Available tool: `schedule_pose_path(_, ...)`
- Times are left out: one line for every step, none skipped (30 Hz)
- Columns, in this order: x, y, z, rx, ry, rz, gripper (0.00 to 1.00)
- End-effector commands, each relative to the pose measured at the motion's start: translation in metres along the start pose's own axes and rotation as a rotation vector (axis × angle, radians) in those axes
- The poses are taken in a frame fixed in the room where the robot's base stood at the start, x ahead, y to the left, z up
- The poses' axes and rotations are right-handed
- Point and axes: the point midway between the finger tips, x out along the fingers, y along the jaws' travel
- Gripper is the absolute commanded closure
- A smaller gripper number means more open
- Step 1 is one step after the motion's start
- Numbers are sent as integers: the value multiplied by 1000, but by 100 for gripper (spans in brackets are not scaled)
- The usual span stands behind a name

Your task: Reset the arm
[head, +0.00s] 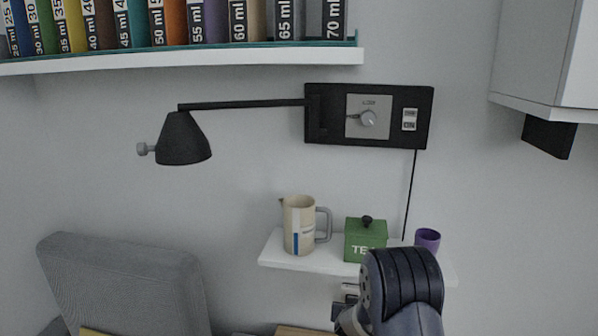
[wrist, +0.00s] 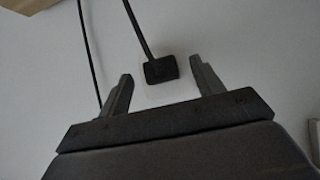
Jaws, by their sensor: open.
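My gripper (wrist: 162,88) shows in the wrist view with its two dark fingers apart and nothing between them touching either finger. Beyond the gap between the fingers, a black plug (wrist: 160,69) with a cord sits on a pale plate on the wall. In the head view my arm rises at the bottom right, in front of the small white shelf. The gripper itself cannot be made out in the head view.
The small shelf (head: 285,262) holds a cream jug (head: 299,228), a green tea box (head: 358,241) and a purple cup (head: 427,240). A black wall lamp (head: 182,139) hangs above left. A grey chair (head: 125,285) stands at lower left. A white cabinet (head: 545,55) is at upper right.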

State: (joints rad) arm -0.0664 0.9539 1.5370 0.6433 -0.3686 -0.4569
Motion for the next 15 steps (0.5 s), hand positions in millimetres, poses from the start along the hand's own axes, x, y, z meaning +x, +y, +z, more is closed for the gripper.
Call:
schedule_pose_path(-5, -1, 8, -2, 1, -1, 37)
schedule_pose_path(-8, -1, 10, -2, 2, -1, 37)
schedule_pose_path(-11, -1, 13, -1, 2, -1, 37)
schedule_pose_path(-15, -1, 15, -2, 1, -1, 37)
schedule_pose_path(-19, -1, 17, -1, 1, -1, 37)
schedule_pose_path(-24, -1, 20, -2, 0, -1, 37)
schedule_pose_path(-28, 0, 23, -2, 1, -1, 37)
schedule_pose_path(-32, 0, 25, -2, 2, -1, 37)
schedule_pose_path(-36, 0, 28, -2, 1, -1, 37)
schedule_pose_path(-40, -1, 30, -1, 1, -1, 37)
schedule_pose_path(-43, -1, 32, -1, 0, -1, 37)
schedule_pose_path(-46, -1, 34, -1, 1, -1, 37)
schedule_pose_path(-49, -1, 36, -2, 0, -1, 37)
schedule_pose_path(-51, 0, 37, -2, 1, -1, 37)
schedule_pose_path(-53, 0, 38, -1, 1, -1, 37)
